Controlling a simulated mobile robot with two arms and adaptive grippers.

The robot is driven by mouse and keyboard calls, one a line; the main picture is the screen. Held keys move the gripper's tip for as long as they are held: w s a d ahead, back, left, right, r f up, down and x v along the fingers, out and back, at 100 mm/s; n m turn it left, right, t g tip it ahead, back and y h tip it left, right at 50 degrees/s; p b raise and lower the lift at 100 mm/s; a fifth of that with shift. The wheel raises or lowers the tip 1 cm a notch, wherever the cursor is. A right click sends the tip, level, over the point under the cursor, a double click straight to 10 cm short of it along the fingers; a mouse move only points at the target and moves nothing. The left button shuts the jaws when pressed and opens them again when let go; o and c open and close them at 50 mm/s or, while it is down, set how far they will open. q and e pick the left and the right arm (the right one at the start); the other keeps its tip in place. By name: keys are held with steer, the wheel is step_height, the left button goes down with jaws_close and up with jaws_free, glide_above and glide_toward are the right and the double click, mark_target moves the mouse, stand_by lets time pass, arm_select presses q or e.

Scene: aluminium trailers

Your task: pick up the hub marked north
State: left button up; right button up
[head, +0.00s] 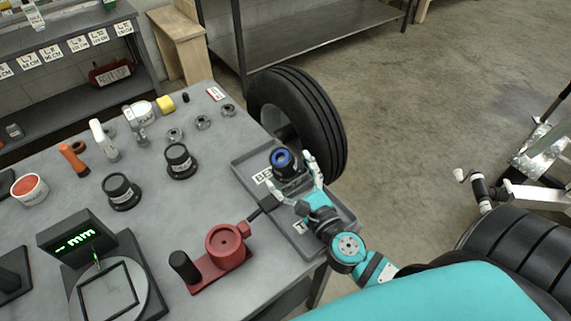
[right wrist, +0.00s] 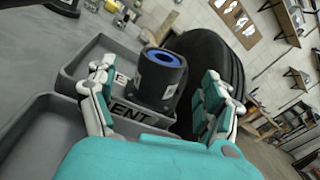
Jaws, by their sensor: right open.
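A black hub with a blue ring in its top (head: 285,163) stands upright in the grey tray (head: 244,172). In the right wrist view the same hub (right wrist: 160,82) has a white label on its side, too small to read. My right gripper (head: 293,176) is open, its fingers on either side of this hub with gaps; it also shows in the right wrist view (right wrist: 158,88). Two more black hubs stand on the table, one nearer (head: 121,192) and one farther (head: 180,161). I cannot read "north" on any hub. My left gripper is not in view.
A black tire (head: 325,120) stands just behind the tray. A red fixture (head: 225,248) is left of my right gripper. A green-lit gauge display (head: 80,238), a white tub (head: 29,188) and several small metal rings occupy the grey table.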

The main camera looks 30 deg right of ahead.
mark_target(288, 167)
steer(key=w, duration=0.2)
steer(key=w+p, duration=0.1)
steer(key=w, duration=0.1)
steer(key=shift+w+d+r, duration=0.15)
steer(key=shift+w, duration=0.6)
steer(key=shift+c, duration=0.2)
steer(key=shift+s, duration=0.1)
steer(key=shift+c, duration=1.2)
steer(key=c, duration=1.4)
jaws_close()
